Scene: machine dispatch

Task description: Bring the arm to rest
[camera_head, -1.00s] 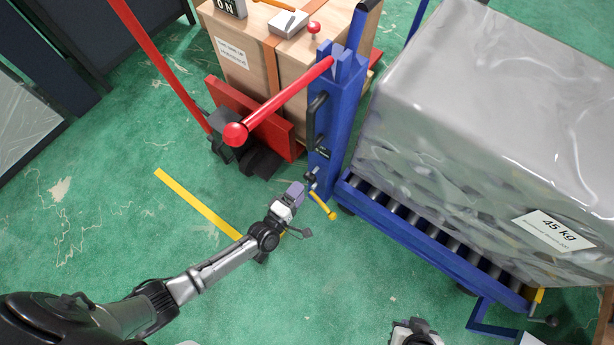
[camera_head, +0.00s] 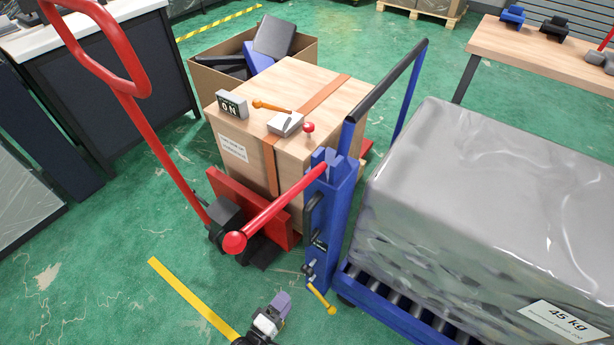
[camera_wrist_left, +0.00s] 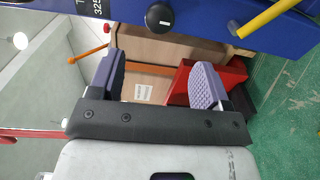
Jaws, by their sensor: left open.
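My left gripper (camera_head: 276,309) shows at the bottom of the head view, left of the blue lift cart's post (camera_head: 331,215) and above the green floor. In the left wrist view its two purple-grey padded fingers (camera_wrist_left: 150,88) stand wide apart with nothing between them. Beyond the fingers are the wooden crate and red metal of the pallet truck. A yellow lever (camera_head: 322,299) on the cart's post is close to the gripper, apart from it in the head view. Most of my left arm is below the picture. My right gripper is not in view.
The blue roller cart carries a grey wrapped load (camera_head: 480,210) labelled 45 kg. A red pallet truck (camera_head: 225,210) bears a wooden crate (camera_head: 290,90). A red-knobbed lever (camera_head: 236,243) juts leftward from the post. Open floor with a yellow stripe (camera_head: 190,298) lies lower left.

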